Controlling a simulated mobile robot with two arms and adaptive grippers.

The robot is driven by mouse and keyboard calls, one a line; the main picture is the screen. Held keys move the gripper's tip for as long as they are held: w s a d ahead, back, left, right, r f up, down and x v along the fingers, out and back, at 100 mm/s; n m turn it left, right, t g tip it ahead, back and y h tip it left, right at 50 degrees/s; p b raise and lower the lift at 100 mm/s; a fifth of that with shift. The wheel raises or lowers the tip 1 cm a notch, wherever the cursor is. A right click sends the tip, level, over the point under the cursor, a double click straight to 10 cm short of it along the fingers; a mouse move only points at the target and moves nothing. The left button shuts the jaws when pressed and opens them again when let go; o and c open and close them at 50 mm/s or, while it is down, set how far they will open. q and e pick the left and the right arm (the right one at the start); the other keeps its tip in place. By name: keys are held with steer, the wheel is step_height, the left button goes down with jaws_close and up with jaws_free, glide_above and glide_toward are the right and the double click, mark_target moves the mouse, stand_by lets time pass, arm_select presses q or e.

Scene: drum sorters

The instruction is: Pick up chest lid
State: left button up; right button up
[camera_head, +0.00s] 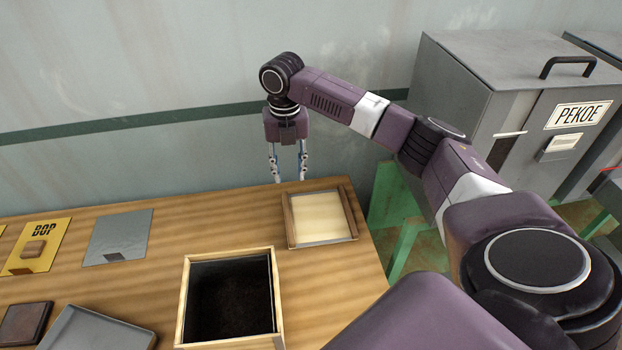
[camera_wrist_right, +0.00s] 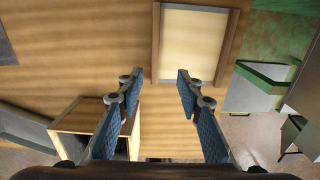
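The chest lid appears to be the cream panel (camera_head: 320,218) with brown wooden strips along two sides, lying on the table near its right end. It also shows at the top of the right wrist view (camera_wrist_right: 195,45). An open wooden chest (camera_head: 278,300) with dark contents stands in front of it, partly showing in the wrist view (camera_wrist_right: 77,123). My right gripper (camera_head: 288,178) points down near the back edge of the table, behind and left of the panel. Its fingers (camera_wrist_right: 157,75) are apart with nothing between them. My left gripper is not in view.
On the wooden table (camera_head: 170,275), a grey plate (camera_head: 118,237), a yellow BOP plate (camera_head: 38,247), a dark block (camera_head: 24,323) and a grey tray (camera_head: 95,330) lie to the left. A grey PEKOE cabinet (camera_head: 500,90) stands right, beyond a green stand (camera_head: 392,195). A wall is close behind.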

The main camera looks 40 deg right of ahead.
steer(key=b, duration=0.8)
glide_above(288, 216)
step_height(288, 216, down, 9)
steer(key=shift+w+d+f, duration=0.1)
steer(key=shift+d+f, duration=0.05)
steer(key=shift+f, duration=0.5)
step_height(288, 216, down, 8)
steer(key=shift+r+p, duration=0.2)
steer(key=shift+p, duration=0.35)
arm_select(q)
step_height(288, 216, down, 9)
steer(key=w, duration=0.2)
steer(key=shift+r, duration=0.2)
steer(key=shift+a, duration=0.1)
arm_select(e)
steer(key=shift+c, duration=0.3)
jaws_close()
steer(key=shift+r, duration=0.1)
